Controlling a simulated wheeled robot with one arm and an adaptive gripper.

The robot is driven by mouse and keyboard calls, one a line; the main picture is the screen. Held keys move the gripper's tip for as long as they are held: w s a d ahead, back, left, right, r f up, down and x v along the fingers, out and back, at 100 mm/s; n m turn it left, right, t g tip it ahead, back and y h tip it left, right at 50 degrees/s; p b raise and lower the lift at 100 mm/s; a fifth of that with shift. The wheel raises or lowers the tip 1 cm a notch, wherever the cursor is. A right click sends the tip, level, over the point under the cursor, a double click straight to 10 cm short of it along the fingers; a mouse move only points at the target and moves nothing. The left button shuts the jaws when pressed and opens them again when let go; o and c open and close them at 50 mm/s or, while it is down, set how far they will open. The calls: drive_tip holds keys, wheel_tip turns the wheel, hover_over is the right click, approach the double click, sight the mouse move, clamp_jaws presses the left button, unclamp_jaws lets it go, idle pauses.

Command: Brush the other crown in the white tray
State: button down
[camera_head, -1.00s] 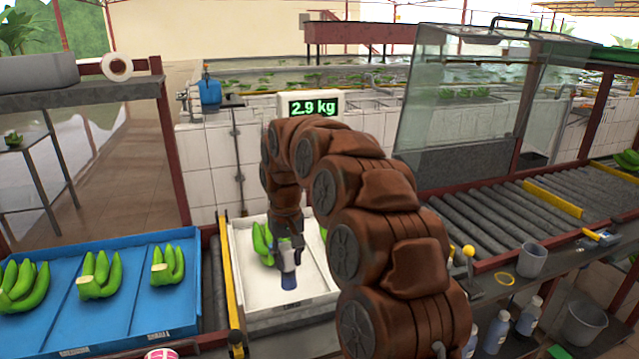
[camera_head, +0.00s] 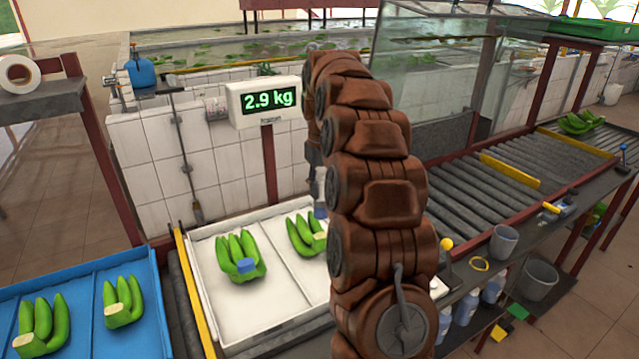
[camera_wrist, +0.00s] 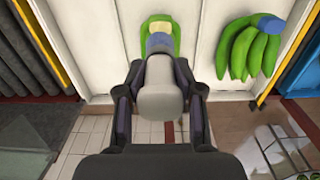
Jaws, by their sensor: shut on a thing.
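The white tray (camera_head: 216,325) holds two green banana bunches. The left bunch (camera_head: 238,248) has blue on its crown (camera_head: 246,266); it also shows at the right of the wrist view (camera_wrist: 250,45). The other bunch (camera_head: 302,236) has a pale, bare-looking crown (camera_wrist: 160,29) and is partly hidden by my arm in the head view. My gripper (camera_wrist: 158,82) is shut on a brush (camera_wrist: 160,95) with a pale grey body and a blue end. In the wrist view the blue end overlaps the near edge of the pale crown; I cannot tell whether they touch.
A blue tray (camera_head: 82,273) with banana bunches is at the left. A scale display (camera_head: 268,101) reading 2.9 kg stands behind the white tray. A roller conveyor (camera_head: 475,190), cups and bottles lie right of my arm.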

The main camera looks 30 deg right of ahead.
sight(318, 207)
drive_tip(key=shift+f+b, duration=0.75)
drive_tip(key=shift+f, duration=2.05)
drive_tip(key=shift+f+b, duration=0.35)
drive_tip(key=shift+f, duration=0.2)
drive_tip(key=shift+a, duration=0.1)
drive_tip(key=shift+w+a, duration=0.1)
drive_tip(key=shift+a, duration=0.4)
drive_tip(key=shift+d, duration=0.15)
